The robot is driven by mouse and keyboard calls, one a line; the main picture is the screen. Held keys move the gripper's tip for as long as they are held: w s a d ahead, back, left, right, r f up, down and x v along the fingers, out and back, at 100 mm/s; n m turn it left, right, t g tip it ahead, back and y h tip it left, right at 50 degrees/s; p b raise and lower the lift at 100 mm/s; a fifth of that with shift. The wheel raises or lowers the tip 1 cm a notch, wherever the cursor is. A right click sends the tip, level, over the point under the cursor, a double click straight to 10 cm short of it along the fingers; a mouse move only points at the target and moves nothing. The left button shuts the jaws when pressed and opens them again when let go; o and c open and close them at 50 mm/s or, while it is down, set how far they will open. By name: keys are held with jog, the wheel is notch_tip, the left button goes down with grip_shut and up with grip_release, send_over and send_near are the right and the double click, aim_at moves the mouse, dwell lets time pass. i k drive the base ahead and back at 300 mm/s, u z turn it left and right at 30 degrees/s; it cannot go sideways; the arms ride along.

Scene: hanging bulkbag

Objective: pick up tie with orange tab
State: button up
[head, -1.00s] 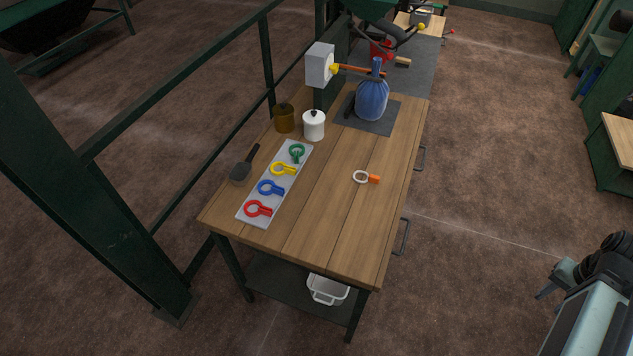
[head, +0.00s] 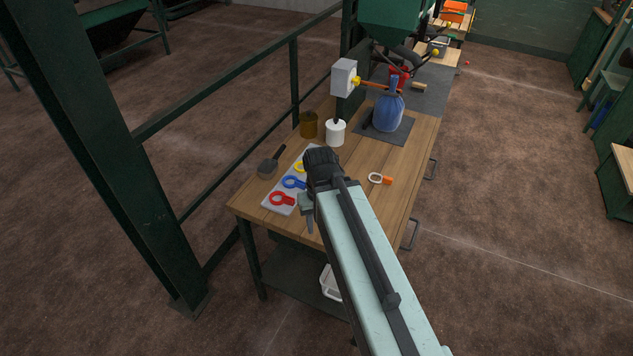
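The tie with the orange tab (head: 387,181) lies flat on the wooden table (head: 402,204), right of the middle. Its white loop (head: 375,178) points left and its orange tab points right. My arm reaches in from the lower right, and its dark end stands over the left part of the table, left of the tie and apart from it. My gripper (head: 308,215) shows only in small part beside the arm's end. Its fingers cannot be made out clearly.
A grey tray (head: 280,208) holds coloured ring tags, partly hidden by my arm. The table around the tie is clear.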

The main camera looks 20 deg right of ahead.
aim_at(385, 179)
jog(key=u, duration=1)
jog(key=i, duration=1)
jog(key=z, duration=0.05)
